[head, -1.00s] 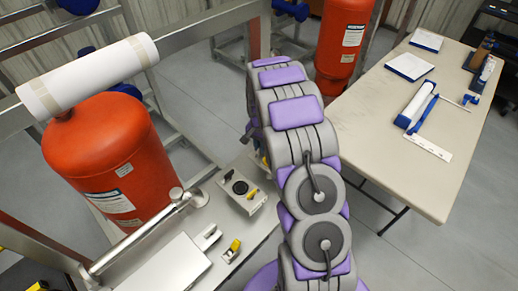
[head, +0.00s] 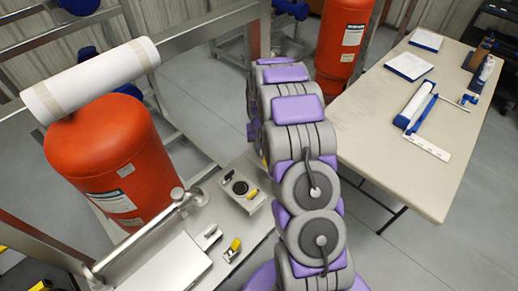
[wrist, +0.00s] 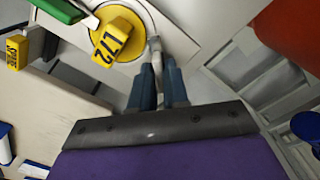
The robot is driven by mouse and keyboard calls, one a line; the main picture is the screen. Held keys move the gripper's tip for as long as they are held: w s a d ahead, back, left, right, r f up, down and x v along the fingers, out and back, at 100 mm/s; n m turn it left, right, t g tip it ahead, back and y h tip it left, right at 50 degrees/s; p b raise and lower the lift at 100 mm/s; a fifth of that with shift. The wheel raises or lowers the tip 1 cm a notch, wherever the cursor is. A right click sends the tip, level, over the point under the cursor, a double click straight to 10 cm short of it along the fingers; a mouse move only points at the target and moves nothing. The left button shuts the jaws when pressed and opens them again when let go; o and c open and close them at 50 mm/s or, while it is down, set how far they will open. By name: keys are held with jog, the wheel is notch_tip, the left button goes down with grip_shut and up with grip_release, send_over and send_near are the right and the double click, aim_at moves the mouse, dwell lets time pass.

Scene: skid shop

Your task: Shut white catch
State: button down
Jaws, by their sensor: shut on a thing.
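In the wrist view, my gripper (wrist: 158,92) has its two dark blue fingers close together on a pale, whitish curved piece (wrist: 155,46), which looks like the white catch. The piece rises from between the fingertips beside a yellow round plate. A yellow block marked L72 (wrist: 113,42) sits on that plate, just left of the catch. The fingers hide the lower part of the catch, so I cannot tell its full shape or how far it is shut. In the head view, my arm hides the gripper and the catch.
A green part (wrist: 62,8) and a yellow tag (wrist: 17,52) lie left of the catch. An orange tank (head: 105,150) with a white roll (head: 90,80) above it stands left. A table (head: 440,190) stands right. Grey floor (head: 420,262) is open in front.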

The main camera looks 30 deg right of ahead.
jog(key=shift+n, duration=0.4)
jog(key=n, duration=0.3)
jog(key=shift+p, duration=0.35)
jog(key=shift+s, duration=0.1)
jog(key=shift+n, duration=1.9)
jog(key=c, duration=1.6)
grip_release()
jog(key=shift+n+p, duration=0.3)
jog(key=shift+n, duration=0.1)
jog(key=o, duration=0.4)
